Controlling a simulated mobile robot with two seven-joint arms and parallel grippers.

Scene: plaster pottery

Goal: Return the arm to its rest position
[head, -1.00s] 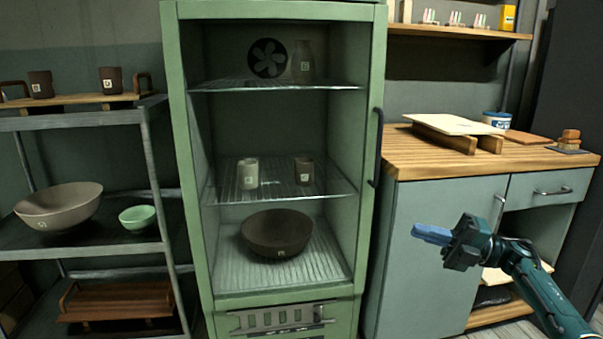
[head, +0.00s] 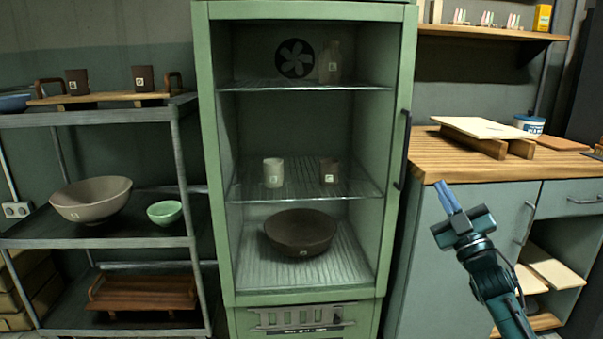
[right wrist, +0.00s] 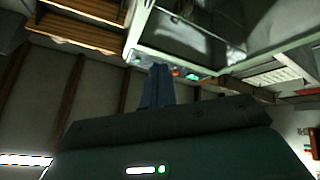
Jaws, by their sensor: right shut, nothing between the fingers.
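My right gripper (head: 447,197) is in the head view in front of the grey cabinet (head: 418,270), right of the green drying cabinet (head: 207,180). Its blue fingers are together, point up and a little left, and hold nothing. The shut fingers also show in the right wrist view (right wrist: 157,86), with blurred room surfaces beyond them. My left gripper is in neither view.
The open-fronted green cabinet holds a white cup (head: 273,173), a brown cup (head: 329,172) and a dark bowl (head: 301,232). A metal rack (head: 150,243) with bowls stands at left. The wooden worktop (head: 450,166) edge is just above my right gripper.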

